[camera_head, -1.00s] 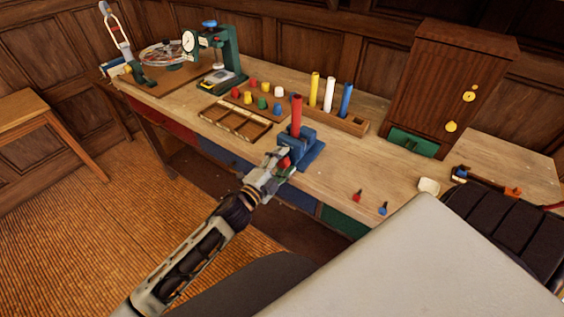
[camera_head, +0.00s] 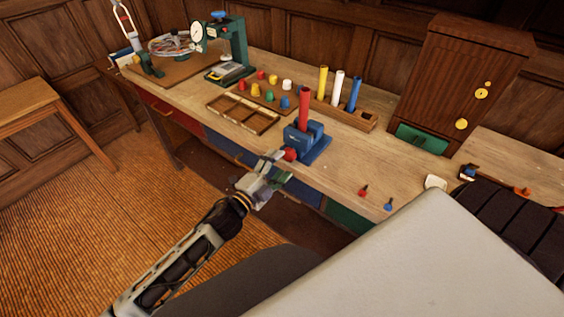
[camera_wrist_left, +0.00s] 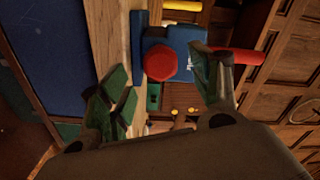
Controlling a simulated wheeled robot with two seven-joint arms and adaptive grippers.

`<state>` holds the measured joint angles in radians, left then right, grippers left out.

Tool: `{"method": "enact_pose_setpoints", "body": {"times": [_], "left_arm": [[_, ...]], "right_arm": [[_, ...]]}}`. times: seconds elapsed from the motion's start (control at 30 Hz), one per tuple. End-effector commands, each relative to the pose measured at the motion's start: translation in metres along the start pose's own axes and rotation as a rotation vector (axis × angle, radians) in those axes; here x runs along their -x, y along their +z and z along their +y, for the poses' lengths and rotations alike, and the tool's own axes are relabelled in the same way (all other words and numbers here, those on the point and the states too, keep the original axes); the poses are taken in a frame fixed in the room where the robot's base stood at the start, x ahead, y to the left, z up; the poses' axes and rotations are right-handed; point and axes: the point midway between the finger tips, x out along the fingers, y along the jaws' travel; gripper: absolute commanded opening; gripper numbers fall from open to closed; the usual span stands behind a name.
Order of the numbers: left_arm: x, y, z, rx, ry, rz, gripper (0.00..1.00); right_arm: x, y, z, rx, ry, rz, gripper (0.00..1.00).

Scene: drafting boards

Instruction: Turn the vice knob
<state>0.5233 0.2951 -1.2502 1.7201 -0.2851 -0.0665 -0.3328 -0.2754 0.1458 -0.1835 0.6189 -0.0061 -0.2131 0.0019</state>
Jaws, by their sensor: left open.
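The blue vice (camera_head: 305,140) sits at the front edge of the workbench, with a red cylinder (camera_head: 303,106) standing upright in it. Its red knob (camera_head: 290,154) faces the front, and in the left wrist view the knob (camera_wrist_left: 168,64) looks many-sided, in front of the blue vice body (camera_wrist_left: 182,38). My left gripper (camera_head: 272,172) is just in front of and below the knob. In the left wrist view its green-padded fingers (camera_wrist_left: 158,98) are spread wide, with the knob beyond and between them, apart from both. My right gripper is not in view.
Small red and blue pieces (camera_head: 364,190) lie to the right. A green press (camera_head: 228,48) stands farther left.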

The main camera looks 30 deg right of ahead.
Motion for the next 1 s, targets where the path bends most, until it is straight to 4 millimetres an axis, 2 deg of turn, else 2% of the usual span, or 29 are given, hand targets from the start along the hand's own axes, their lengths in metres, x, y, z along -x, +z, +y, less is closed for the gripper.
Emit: {"method": "enact_pose_setpoints", "body": {"times": [0.4, 1.0], "left_arm": [[0.024, -0.001, -0.001, -0.001, -0.002, 0.001, 0.63], [0.026, -0.001, -0.002, -0.001, -0.002, 0.001, 0.63]], "right_arm": [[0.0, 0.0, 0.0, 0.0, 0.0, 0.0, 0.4], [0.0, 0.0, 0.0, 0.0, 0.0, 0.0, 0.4]]}}
